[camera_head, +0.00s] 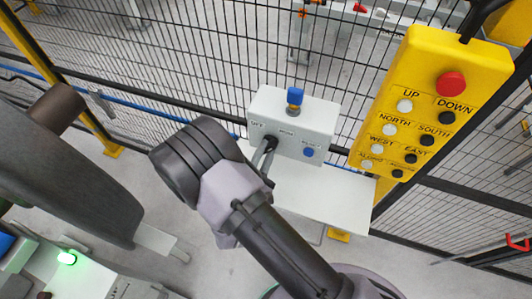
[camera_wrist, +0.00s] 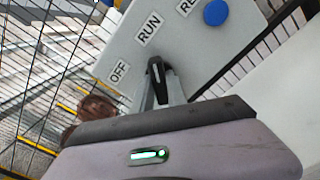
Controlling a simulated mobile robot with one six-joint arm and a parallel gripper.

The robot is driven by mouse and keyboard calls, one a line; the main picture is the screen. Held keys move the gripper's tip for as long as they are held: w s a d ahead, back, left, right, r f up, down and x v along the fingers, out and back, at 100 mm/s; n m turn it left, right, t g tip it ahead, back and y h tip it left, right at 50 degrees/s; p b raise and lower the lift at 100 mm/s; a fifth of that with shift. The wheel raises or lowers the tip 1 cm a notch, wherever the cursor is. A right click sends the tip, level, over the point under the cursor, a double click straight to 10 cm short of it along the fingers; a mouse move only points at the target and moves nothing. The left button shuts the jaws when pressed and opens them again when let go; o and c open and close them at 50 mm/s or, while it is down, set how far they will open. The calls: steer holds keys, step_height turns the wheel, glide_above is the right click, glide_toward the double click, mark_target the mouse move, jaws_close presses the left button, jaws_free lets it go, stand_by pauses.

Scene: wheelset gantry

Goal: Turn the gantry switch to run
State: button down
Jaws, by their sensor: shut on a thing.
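The white gantry switch box (camera_head: 318,113) is mounted at the mesh fence, with OFF, RUN and a partly readable third label on its face. It also shows in the wrist view (camera_wrist: 190,55). The black switch knob (camera_head: 271,143) sits below the OFF and RUN labels and is mostly covered by my fingers. My gripper (camera_head: 266,152) reaches the box from below and is shut on the knob. In the wrist view, the fingers (camera_wrist: 157,86) close on the knob between OFF and RUN. I cannot tell which label the knob points to.
A blue button (camera_head: 308,152) is right of the knob, and a blue-topped key or lamp (camera_head: 295,98) stands on the box. A yellow pendant (camera_head: 437,60) with a red button hangs at right. A white shelf (camera_head: 325,200) lies below the box. Mesh fence (camera_head: 190,55) runs behind.

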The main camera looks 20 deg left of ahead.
steer(key=shift+m+b, duration=0.35)
steer(key=shift+m, duration=0.25)
steer(key=c, duration=1.3)
jaws_free()
steer(key=s, duration=0.5)
steer(key=s+a, duration=0.1)
steer(key=s, duration=0.5)
steer(key=s+p, duration=0.1)
steer(key=s, duration=0.5)
steer(key=shift+s+a, duration=0.15)
steer(key=shift+a, duration=0.05)
steer(key=shift+m, duration=0.3)
